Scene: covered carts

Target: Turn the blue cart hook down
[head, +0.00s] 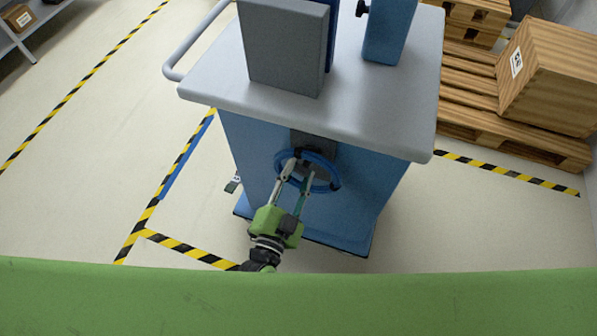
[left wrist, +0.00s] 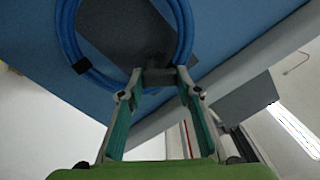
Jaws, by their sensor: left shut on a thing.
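The blue cart (head: 350,190) stands in front of me with a pale grey top. A dark grey plate (head: 307,140) is on its front face, and a blue ring (head: 335,178) hangs there. In the left wrist view the ring (left wrist: 185,25) curves above the fingers, with a dark band on it. My left gripper (head: 303,166) reaches up to the ring. In the left wrist view its fingertips (left wrist: 162,76) are shut on a small dark piece, seemingly the cart hook (left wrist: 158,74), at the ring's edge. The fingers partly hide it. My right gripper is not in view.
A grey upright box (head: 287,50) and a blue post (head: 388,30) stand on the cart top. A wooden crate (head: 550,75) sits on a pallet (head: 500,135) at right. Striped tape marks the floor. The floor left of the cart is mostly clear.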

